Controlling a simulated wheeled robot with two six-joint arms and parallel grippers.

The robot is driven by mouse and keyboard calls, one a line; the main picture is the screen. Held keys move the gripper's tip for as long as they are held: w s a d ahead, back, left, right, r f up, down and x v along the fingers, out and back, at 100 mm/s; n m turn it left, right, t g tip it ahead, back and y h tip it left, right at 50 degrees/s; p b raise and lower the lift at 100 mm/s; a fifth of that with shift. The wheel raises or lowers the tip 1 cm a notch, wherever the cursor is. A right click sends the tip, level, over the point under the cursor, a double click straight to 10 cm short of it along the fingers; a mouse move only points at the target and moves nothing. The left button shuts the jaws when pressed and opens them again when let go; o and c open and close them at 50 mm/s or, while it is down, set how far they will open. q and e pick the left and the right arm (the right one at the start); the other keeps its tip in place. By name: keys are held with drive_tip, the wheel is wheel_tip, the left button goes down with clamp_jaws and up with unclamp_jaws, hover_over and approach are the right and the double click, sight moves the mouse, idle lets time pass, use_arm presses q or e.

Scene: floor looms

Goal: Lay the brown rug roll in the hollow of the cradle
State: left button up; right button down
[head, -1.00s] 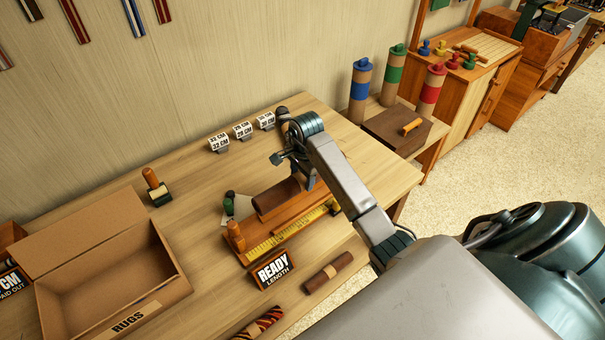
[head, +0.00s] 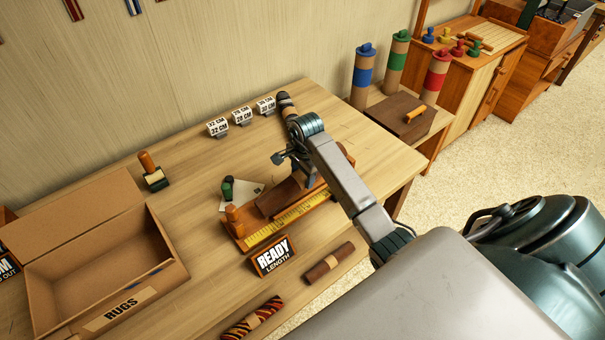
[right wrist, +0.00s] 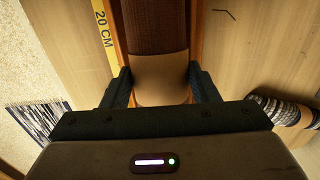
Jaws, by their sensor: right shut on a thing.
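The brown rug roll (head: 280,198) has a tan band (right wrist: 160,78) around it. My right gripper (right wrist: 162,88) is shut on it at this band, with one finger on each side. The wooden cradle (head: 232,236), with a yellow ruler along its near side, is under the roll, which lines up lengthwise with it. In the right wrist view, orange wooden edges of the cradle (right wrist: 198,20) show on both sides of the roll. Whether the roll touches the hollow is hidden. The arm covers the cradle's right part. My left gripper is out of view.
A READY LENGTH sign (head: 273,255) stands before the cradle. Another brown roll (head: 330,262) and a striped roll (head: 252,318) lie near the front edge. An open RUGS box (head: 60,285) is at left. A stamp (head: 153,172) and number counters (head: 242,116) stand behind.

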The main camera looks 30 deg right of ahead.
drive_tip(key=shift+s+a+f, duration=0.1)
drive_tip(key=shift+s+f, duration=0.25)
drive_tip(key=shift+f, duration=0.25)
drive_tip(key=c, duration=0.8)
unclamp_jaws()
drive_tip(key=shift+c, duration=0.2)
drive_tip(key=o, duration=0.4)
drive_tip(key=shift+w+f, duration=0.1)
drive_tip(key=shift+w, duration=0.05)
drive_tip(key=shift+c, duration=0.2)
drive_tip(key=shift+o, duration=0.2)
drive_tip(key=shift+w+d, duration=0.2)
drive_tip(key=shift+w, duration=0.05)
drive_tip(key=shift+s, duration=0.1)
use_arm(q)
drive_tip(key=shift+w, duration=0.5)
use_arm(e)
drive_tip(key=shift+r, duration=0.2)
